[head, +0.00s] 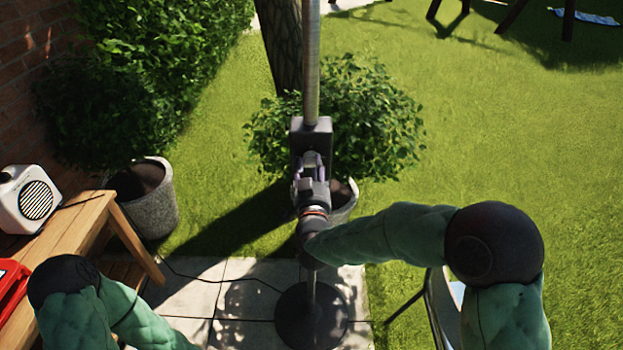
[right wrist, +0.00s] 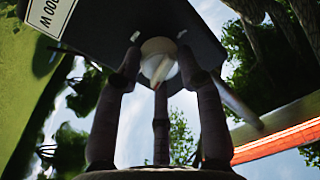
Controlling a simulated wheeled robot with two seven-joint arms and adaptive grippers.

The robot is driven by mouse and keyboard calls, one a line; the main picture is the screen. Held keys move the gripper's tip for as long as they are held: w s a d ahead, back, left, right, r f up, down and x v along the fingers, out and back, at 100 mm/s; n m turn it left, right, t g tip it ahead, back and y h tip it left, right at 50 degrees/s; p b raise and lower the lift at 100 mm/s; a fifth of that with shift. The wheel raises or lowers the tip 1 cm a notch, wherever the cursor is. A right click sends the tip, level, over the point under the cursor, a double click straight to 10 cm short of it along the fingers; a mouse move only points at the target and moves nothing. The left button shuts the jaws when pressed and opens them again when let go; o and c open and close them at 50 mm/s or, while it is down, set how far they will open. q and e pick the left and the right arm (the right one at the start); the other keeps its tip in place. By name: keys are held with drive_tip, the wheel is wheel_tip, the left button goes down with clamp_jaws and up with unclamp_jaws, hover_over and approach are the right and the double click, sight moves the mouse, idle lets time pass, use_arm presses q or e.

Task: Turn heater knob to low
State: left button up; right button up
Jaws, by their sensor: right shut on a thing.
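The heater stands on a metal pole, with a dark control box (head: 311,132) partway up. In the right wrist view the box's dark underside (right wrist: 100,25) fills the top and carries a white label (right wrist: 50,14) ending in "000 W". A pale round knob (right wrist: 158,58) with a light pointer sits on the box. My right gripper (head: 312,160) reaches up to the box, and its fingers are closed around the knob; they also show in the right wrist view (right wrist: 160,72). In the head view the gripper hides the knob. My left gripper is out of view; only its arm shows at bottom left.
The heater's round dark base (head: 300,325) stands on paving. A wooden bench (head: 75,215) with a white radio (head: 27,200) and a red object (head: 10,285) is at left. Planters with bushes stand behind. Open lawn (head: 480,130) lies right.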

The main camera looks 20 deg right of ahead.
drive_tip(key=shift+a+f+m+h+b, duration=0.1)
drive_tip(key=shift+f+m+h+b, duration=0.05)
drive_tip(key=shift+m+b, duration=0.8)
drive_tip(key=shift+f+m+h+b, duration=0.15)
drive_tip(key=shift+m+b, duration=0.55)
drive_tip(key=shift+m, duration=0.35)
drive_tip(key=o, duration=1.1)
drive_tip(key=shift+r, duration=0.1)
drive_tip(key=shift+o, duration=0.2)
drive_tip(key=v, duration=1.2)
